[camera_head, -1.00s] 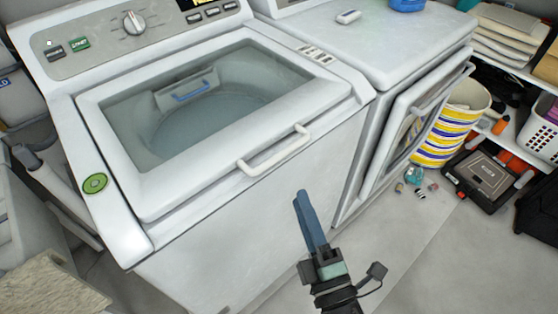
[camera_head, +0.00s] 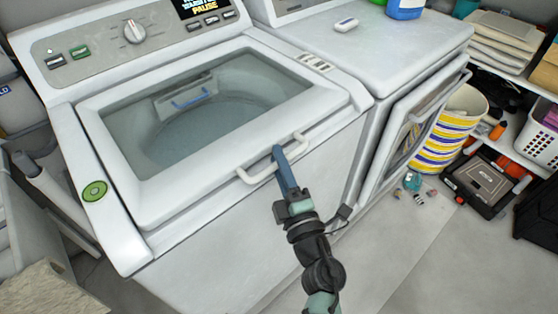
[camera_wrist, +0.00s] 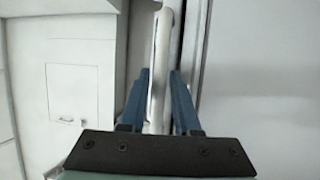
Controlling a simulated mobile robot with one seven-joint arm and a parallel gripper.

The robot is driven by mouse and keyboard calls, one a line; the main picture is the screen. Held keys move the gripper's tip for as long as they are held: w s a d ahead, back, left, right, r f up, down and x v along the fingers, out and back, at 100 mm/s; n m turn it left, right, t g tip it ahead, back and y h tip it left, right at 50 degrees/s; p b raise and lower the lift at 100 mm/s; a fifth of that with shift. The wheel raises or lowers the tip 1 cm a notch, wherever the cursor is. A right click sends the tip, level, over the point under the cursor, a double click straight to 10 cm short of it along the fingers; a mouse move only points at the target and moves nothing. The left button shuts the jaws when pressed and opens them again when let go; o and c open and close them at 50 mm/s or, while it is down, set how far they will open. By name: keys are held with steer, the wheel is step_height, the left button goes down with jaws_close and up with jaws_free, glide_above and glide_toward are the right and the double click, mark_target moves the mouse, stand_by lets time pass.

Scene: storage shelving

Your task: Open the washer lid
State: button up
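The washer lid (camera_head: 105,125) is a white frame around a large clear window and lies shut on the white washer (camera_head: 190,280). A white bar handle (camera_head: 255,178) sticks out from its front edge. My gripper (camera_head: 278,152) is at the middle of this handle, with its blue fingers pointing at the lid. In the wrist view the two blue fingers of my gripper (camera_wrist: 160,80) are apart, and the pale handle bar (camera_wrist: 162,50) runs between them. The left finger looks close to the bar; contact cannot be told.
The control panel (camera_head: 90,48) is behind the lid. A second white machine (camera_head: 400,45) stands close on the right, its front door (camera_head: 408,135) ajar. A striped basket (camera_head: 445,130) and black case (camera_head: 480,180) are farther right.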

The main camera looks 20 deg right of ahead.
steer(key=shift+c, duration=0.2)
jaws_close()
stand_by(1.3)
